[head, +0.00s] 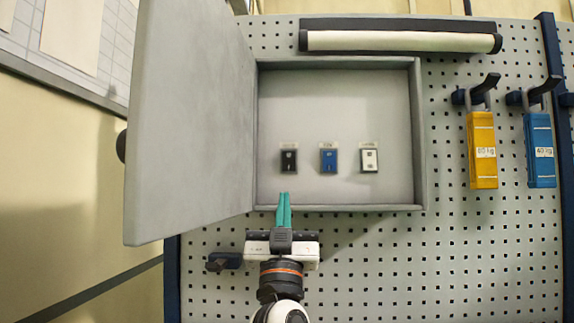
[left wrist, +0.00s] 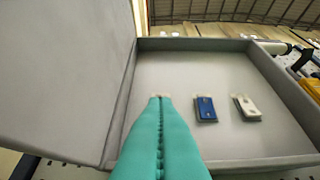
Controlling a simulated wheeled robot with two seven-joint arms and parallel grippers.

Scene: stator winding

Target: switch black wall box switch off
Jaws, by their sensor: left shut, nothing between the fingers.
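The grey wall box (head: 420,140) is open, with its door (head: 190,120) swung out to the left. On its back panel a black switch (head: 288,161) sits left of a blue switch (head: 329,160) and a white switch (head: 369,160). My left gripper (head: 284,196) has teal fingers pressed together and empty. Its tips are just below the black switch in the head view. In the left wrist view, the fingers (left wrist: 160,98) hide the black switch, while the blue switch (left wrist: 206,109) and white switch (left wrist: 246,107) show to the right. I cannot tell whether the tips touch the switch.
The box hangs on a perforated board (head: 480,240). A yellow block (head: 481,150) and a blue block (head: 540,150) hang on hooks to the right. A long light-coloured bar (head: 400,41) is above the box. The box's lower lip and open door bound the left gripper's space.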

